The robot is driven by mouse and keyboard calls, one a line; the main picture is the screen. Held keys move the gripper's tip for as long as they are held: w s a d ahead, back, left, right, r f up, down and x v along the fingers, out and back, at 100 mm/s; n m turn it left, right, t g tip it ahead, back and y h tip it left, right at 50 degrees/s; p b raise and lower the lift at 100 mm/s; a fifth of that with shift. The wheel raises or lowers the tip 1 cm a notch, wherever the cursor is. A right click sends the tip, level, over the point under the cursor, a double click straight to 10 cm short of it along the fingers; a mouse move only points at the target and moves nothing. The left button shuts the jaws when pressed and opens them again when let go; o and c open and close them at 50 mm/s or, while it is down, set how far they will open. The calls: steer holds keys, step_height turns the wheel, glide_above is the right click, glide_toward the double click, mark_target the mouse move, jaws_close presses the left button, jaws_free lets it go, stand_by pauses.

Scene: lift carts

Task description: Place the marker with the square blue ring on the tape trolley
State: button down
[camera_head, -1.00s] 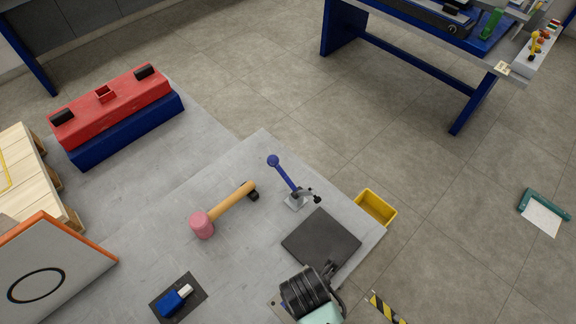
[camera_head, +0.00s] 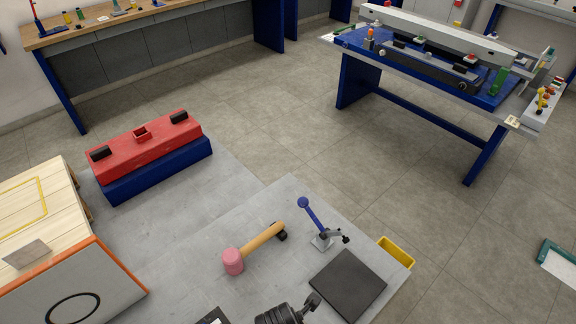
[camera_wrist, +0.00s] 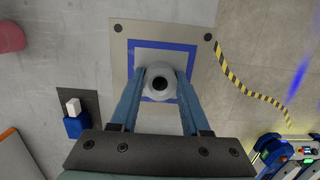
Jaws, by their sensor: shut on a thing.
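In the wrist view my gripper (camera_wrist: 160,84) is shut on a pale grey round piece (camera_wrist: 160,69) with a dark hole in its top. My fingers and the round piece cover part of the ring. I cannot tell whether the round piece is joined to the plate or apart from it. I cannot single out the tape trolley. In the head view my fingertips do not show.
A pink mallet (camera_head: 233,262), a blue-knobbed lever (camera_head: 312,220) and a dark square plate (camera_head: 347,285) are on a grey surface. A yellow bin (camera_head: 396,252) is right of them. A red and blue box (camera_head: 150,152) is behind. Black-and-yellow tape (camera_wrist: 245,88) runs beside the ringed plate.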

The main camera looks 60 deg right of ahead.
steer(key=shift+f, duration=3.05)
steer(key=shift+f, duration=0.15)
steer(key=shift+c, duration=1.9)
jaws_free()
